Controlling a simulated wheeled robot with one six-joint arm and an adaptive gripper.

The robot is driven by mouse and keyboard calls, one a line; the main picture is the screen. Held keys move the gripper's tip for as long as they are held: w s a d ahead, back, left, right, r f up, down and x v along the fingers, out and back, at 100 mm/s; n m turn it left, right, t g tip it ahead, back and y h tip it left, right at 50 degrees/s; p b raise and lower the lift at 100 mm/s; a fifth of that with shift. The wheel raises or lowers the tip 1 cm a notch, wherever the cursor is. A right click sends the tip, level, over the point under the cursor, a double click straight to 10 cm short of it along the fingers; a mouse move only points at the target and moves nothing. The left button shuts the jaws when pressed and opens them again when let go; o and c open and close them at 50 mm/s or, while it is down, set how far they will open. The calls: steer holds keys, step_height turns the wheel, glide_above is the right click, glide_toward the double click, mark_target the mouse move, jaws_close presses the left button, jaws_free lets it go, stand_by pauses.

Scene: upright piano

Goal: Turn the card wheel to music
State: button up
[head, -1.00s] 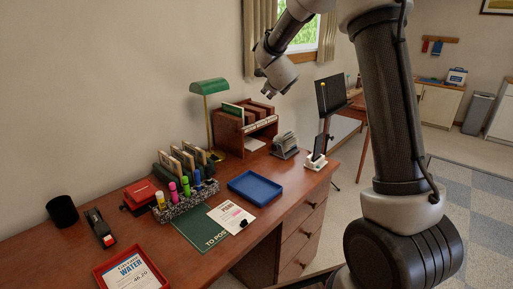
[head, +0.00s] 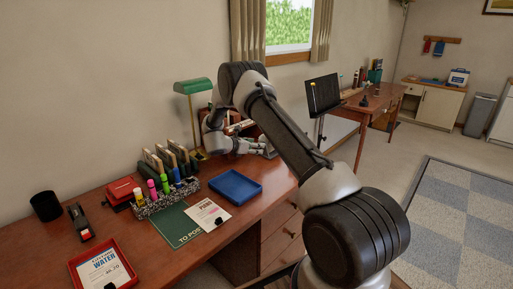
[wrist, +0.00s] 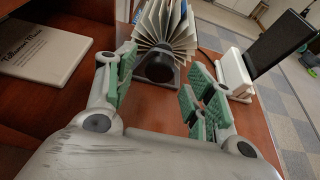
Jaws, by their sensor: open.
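The card wheel (wrist: 165,25) is a fan of white cards on a dark frame, with a round dark knob (wrist: 160,68) facing me. It stands on the desk at the top middle of the wrist view. My gripper (wrist: 160,75) is open, its green-padded fingers spread to the left and right just in front of the knob. Nothing is between the fingers, and I cannot tell whether they touch the wheel. In the head view my gripper (head: 255,148) is over the far end of the desk, and my arm hides most of the wheel there.
A dark screen on a white stand (wrist: 236,75) is close to the right finger. A wooden organizer with a white book (wrist: 40,50) is on the left.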

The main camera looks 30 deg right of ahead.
steer(key=shift+x, duration=1.2)
steer(key=shift+c, duration=0.4)
steer(key=c, duration=0.9)
steer(key=shift+c, duration=0.2)
steer(key=shift+w+n+g+h, duration=0.15)
steer(key=shift+n+g+h, duration=0.45)
steer(key=shift+n+g, duration=1.05)
steer(key=shift+n+t, duration=0.35)
steer(key=shift+n, duration=0.1)
steer(key=o, duration=1)
